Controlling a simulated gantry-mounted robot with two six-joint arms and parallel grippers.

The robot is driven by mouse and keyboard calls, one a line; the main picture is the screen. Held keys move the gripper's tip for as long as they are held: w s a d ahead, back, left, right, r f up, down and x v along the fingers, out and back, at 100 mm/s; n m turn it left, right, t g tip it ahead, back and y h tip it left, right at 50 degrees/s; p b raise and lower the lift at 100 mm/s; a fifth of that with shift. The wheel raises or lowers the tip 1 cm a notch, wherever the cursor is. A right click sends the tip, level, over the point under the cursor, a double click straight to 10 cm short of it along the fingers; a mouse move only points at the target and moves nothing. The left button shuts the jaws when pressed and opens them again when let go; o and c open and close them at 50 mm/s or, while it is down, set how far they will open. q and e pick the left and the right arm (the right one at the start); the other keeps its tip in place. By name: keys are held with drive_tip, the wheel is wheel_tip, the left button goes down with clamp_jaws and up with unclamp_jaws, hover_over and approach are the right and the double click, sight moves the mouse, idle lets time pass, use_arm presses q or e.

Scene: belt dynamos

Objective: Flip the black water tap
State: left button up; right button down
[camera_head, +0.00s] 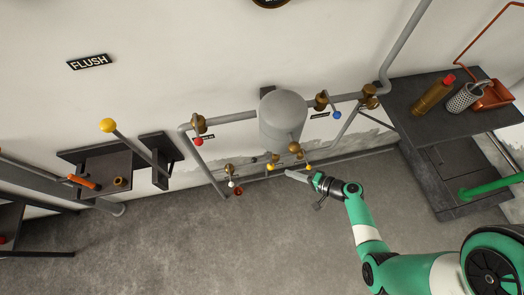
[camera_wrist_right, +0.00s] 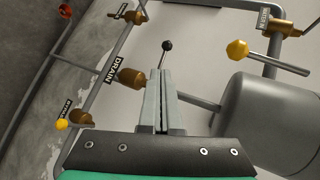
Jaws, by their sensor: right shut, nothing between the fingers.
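The black-knobbed tap lever (camera_wrist_right: 168,46) stands up just beyond my fingertips in the right wrist view. Its lower end is hidden behind my fingers, and I cannot tell whether they touch it. A brass valve body (camera_wrist_right: 131,77) beside a DRAIN label is just left of the fingers. I cannot make out the black knob in the head view. My right gripper (camera_wrist_right: 160,74) is shut and empty. In the head view the right gripper (camera_head: 289,173) is low in front of the pipework, below the grey tank (camera_head: 283,118). My left gripper is not in view.
Another yellow knob (camera_wrist_right: 62,124) is at lower left. Red (camera_head: 198,142) and blue (camera_head: 337,115) knobs sit on the pipes. A dark bench (camera_head: 410,104) stands at right.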

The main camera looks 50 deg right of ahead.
drive_tip(key=r+b+x, duration=0.1)
drive_tip(key=b+x, duration=0.9)
drive_tip(key=x, duration=0.3)
drive_tip(key=shift+w+f, duration=0.15)
drive_tip(key=shift+w, duration=0.4)
